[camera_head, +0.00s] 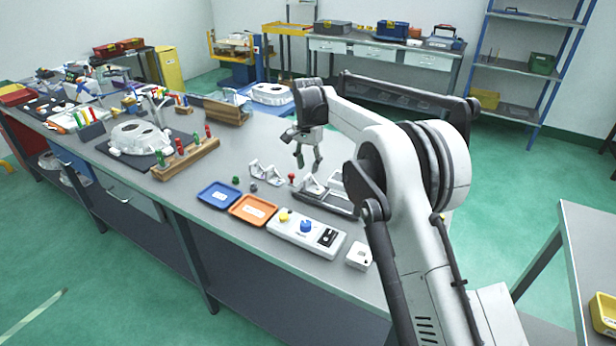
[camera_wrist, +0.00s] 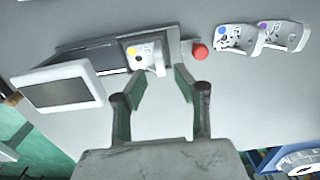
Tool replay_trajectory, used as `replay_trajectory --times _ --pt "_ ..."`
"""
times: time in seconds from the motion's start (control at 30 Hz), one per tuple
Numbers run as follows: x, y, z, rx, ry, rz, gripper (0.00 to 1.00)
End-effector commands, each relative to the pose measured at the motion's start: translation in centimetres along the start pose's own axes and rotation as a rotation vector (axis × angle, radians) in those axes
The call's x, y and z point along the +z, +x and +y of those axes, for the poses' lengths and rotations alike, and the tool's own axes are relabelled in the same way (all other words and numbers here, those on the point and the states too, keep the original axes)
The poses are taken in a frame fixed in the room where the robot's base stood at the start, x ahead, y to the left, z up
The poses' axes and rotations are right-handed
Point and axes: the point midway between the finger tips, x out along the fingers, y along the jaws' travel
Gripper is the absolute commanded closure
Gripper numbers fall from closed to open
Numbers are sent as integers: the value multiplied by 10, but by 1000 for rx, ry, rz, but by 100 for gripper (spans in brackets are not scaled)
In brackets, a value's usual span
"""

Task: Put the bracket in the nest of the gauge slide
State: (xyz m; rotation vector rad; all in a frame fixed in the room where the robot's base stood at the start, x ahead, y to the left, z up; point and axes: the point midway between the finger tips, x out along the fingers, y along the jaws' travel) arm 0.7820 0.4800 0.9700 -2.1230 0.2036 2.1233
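My gripper (camera_head: 307,166) is open and empty above the bench, pointing down. In the wrist view its two green-padded fingers (camera_wrist: 161,80) are apart, just short of a pale bracket with a yellow dot (camera_wrist: 141,53). That bracket stands at the knob end of the dark gauge slide (camera_wrist: 98,55); I cannot tell whether it is seated in the nest. In the head view this bracket (camera_head: 312,184) and the slide (camera_head: 328,203) lie below my gripper. A red knob (camera_wrist: 200,52) is beside them. Two more brackets, with a blue dot (camera_wrist: 229,38) and a purple dot (camera_wrist: 277,36), stand beyond the knob.
A blue tray (camera_head: 219,195), an orange tray (camera_head: 253,210), a control box (camera_head: 305,233) and a small white box (camera_head: 359,256) line the front edge. A wooden rack (camera_head: 186,160) and a large casting (camera_head: 139,138) are at left.

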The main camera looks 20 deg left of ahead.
Motion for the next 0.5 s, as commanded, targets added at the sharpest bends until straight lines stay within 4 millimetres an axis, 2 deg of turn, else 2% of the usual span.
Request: replay_trajectory --times 0.03,0.2,0.33,0.5 --pt "0 -11 0 0 0 0 71" --pt "0 -39 0 0 0 0 71" --pt "0 -52 0 0 0 0 71" --pt "0 -59 0 0 0 0 71"
